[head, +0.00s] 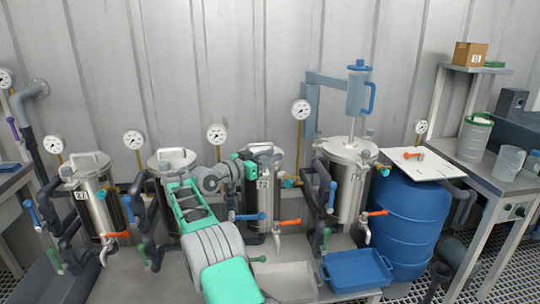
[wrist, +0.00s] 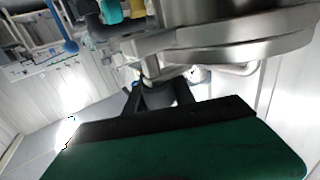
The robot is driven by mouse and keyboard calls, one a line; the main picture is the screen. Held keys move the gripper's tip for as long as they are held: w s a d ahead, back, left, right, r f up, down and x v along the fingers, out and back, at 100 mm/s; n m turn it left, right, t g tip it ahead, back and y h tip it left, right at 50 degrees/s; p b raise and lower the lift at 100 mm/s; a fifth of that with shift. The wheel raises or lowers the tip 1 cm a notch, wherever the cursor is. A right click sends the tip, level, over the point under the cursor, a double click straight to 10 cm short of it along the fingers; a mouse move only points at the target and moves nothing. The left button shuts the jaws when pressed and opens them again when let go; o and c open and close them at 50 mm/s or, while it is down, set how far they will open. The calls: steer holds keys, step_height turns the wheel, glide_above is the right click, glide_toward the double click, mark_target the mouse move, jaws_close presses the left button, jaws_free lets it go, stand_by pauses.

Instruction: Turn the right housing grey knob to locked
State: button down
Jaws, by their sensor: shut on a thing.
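My gripper (head: 256,160) is at the upper part of the steel housing labelled 73 (head: 264,187), just under its lid, in the head view. In the wrist view the two dark fingers of my gripper (wrist: 158,90) are shut on a small grey piece, which I take to be the grey knob (wrist: 158,98). It lies below the steel lid rim (wrist: 220,45). The knob is hidden behind my gripper in the head view. Its turn position cannot be told.
Pipes with blue and orange handles crowd between the vessels. A grey tray (head: 284,283) and a blue tray (head: 357,270) lie in front.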

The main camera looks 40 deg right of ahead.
steer(key=c, duration=1.1)
jaws_free()
steer(key=shift+o, duration=0.2)
